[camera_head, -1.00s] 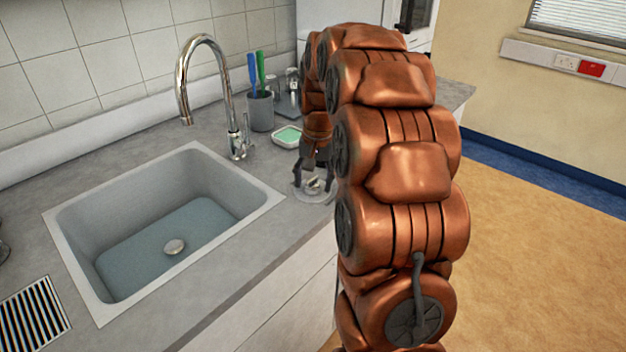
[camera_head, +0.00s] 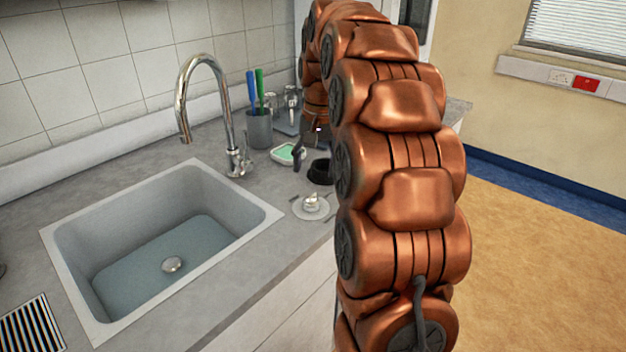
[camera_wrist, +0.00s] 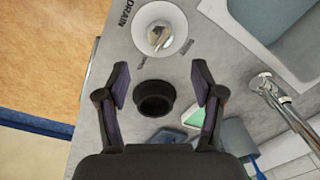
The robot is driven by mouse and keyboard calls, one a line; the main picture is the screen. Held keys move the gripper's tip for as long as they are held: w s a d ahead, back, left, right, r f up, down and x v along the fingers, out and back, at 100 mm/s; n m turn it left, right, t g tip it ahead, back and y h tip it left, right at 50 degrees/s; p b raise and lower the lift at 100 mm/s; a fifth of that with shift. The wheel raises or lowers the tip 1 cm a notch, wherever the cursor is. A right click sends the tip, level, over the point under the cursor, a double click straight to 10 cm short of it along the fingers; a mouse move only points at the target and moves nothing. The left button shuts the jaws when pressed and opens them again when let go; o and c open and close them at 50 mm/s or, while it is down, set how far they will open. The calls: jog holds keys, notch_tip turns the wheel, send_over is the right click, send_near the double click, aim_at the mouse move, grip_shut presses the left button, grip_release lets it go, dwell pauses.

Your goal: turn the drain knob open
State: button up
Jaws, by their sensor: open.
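The drain knob (camera_wrist: 160,38) is a metal knob on a round white plate, beside a "DRAIN" label and two smaller labels on the counter. I cannot tell which label it points at. It also shows in the head view (camera_head: 311,203), right of the sink, with nothing touching it. My gripper (camera_wrist: 160,72) is open and empty, its fingertips apart and short of the knob in the wrist view. In the head view my gripper is partly hidden by my arm, behind the knob.
A black round cup (camera_wrist: 155,98) stands on the counter and shows between my fingers. A soap dish (camera_head: 288,153) and a grey cup with brushes (camera_head: 258,129) stand nearby. The tap (camera_head: 232,150) rises behind the sink (camera_head: 75,225), which holds water.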

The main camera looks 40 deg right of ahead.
jog(key=shift+d+r, duration=0.1)
jog(key=shift+r, duration=1.15)
